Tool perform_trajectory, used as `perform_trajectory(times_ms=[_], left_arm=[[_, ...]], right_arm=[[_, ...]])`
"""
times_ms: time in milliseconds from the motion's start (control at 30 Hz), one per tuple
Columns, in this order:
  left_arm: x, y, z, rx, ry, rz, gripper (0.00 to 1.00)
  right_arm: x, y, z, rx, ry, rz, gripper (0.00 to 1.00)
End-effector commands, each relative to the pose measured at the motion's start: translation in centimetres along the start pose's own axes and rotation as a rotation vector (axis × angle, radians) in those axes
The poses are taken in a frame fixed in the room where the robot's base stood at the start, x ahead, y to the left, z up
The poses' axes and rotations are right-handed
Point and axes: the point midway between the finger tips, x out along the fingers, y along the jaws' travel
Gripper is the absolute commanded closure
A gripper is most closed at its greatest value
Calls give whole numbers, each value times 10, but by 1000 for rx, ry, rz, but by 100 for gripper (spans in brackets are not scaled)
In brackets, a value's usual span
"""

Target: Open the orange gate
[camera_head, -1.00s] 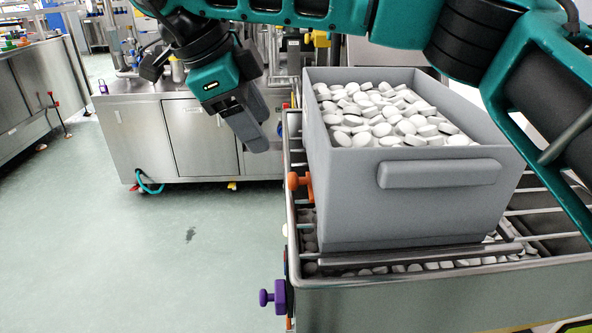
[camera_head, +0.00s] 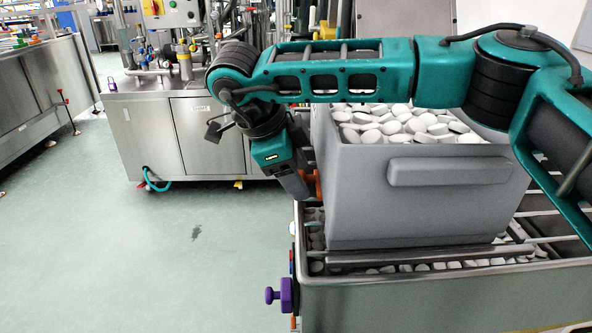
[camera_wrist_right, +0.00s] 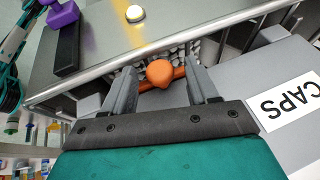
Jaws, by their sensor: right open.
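The orange gate handle (camera_head: 318,184) is at the left side of the grey bin, above the steel hopper's rim, partly hidden by my gripper in the head view. In the right wrist view the orange knob (camera_wrist_right: 160,72) sits between the fingertips, with an orange bar behind it. My right gripper (camera_head: 300,188) is open, with one finger on each side of the knob. I cannot tell whether the fingers touch it. My left gripper is not in view.
The grey bin (camera_head: 420,215) full of white caps (camera_head: 405,122) stands on the steel hopper (camera_head: 440,295). A purple knob (camera_head: 280,295) sticks out from the hopper's left side. A steel cabinet (camera_head: 195,140) stands behind. The floor at left is clear.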

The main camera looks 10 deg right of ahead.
Motion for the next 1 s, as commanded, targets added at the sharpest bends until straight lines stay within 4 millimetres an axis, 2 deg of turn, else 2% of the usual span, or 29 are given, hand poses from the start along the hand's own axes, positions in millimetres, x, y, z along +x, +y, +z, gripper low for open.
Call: perform_trajectory(times_ms=[67,700,1000], left_arm=[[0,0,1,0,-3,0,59],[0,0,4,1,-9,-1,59],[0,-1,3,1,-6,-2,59]], right_arm=[[0,0,0,0,0,0,42],[-1,0,0,0,0,0,100],[-2,0,1,-1,0,0,100]])
